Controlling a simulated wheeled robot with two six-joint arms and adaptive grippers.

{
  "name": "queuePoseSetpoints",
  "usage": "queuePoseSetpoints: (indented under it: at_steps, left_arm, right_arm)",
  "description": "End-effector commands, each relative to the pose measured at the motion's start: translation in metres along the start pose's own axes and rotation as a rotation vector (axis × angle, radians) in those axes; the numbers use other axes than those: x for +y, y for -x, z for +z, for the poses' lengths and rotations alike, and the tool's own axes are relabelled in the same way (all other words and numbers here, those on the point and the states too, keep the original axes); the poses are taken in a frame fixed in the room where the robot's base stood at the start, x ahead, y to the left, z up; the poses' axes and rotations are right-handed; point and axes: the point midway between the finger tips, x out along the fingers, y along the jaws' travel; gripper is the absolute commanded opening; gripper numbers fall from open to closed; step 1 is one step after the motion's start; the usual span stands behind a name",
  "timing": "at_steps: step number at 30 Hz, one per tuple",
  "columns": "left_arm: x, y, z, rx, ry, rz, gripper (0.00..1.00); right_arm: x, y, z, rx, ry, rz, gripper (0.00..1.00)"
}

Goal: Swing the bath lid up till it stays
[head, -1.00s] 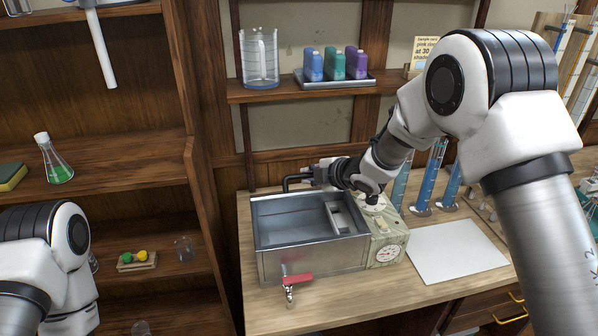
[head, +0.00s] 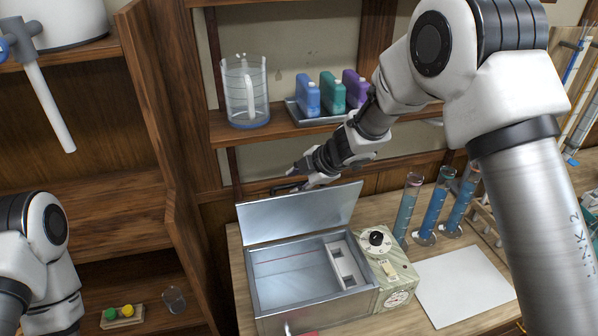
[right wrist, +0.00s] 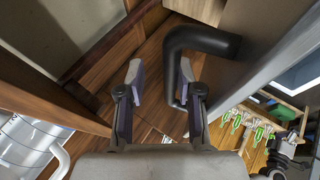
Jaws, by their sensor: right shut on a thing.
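The bath lid (head: 300,213) is a flat metal plate. It stands raised along the back edge of the open metal bath (head: 268,299), its broad face toward me. My right gripper (head: 293,178) is at the black lid handle (head: 284,188), at the lid's upper edge. In the right wrist view, the bent black handle (right wrist: 205,38) comes off the lid (right wrist: 275,55) and runs down beside the right finger of my right gripper (right wrist: 160,78). The gripper is shut on the handle, though the contact is partly hidden. My left arm shows at the left, its gripper outside the picture.
A control box (head: 388,268) with a dial adjoins the bath. Above the lid, a shelf (head: 285,128) holds a jug (head: 246,95) and coloured bottles (head: 332,93).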

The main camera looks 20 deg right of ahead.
Motion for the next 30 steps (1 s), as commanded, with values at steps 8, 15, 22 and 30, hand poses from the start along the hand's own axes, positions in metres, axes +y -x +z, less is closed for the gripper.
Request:
queuePoseSetpoints:
  at_steps: [8,15,22,30]
  left_arm:
    - [0.0,0.0006,0.0003,-0.001,0.0,0.0,0.0]
    - [0.0,0.0001,0.0003,-0.001,0.0,0.0,0.0]
    - [0.0,0.0,0.0002,-0.001,0.0,0.0,0.0]
    - [0.0,-0.0001,0.0001,0.0,0.0,0.0,0.0]
  right_arm:
    - [-0.0023,-0.0035,0.0021,-0.004,-0.027,-0.034,0.0]
    - [-0.003,-0.0044,0.003,-0.008,-0.029,-0.034,0.0]
    - [-0.0035,-0.0047,0.0036,-0.01,-0.029,-0.035,0.0]
    - [-0.0038,-0.005,0.0038,-0.011,-0.029,-0.035,0.0]
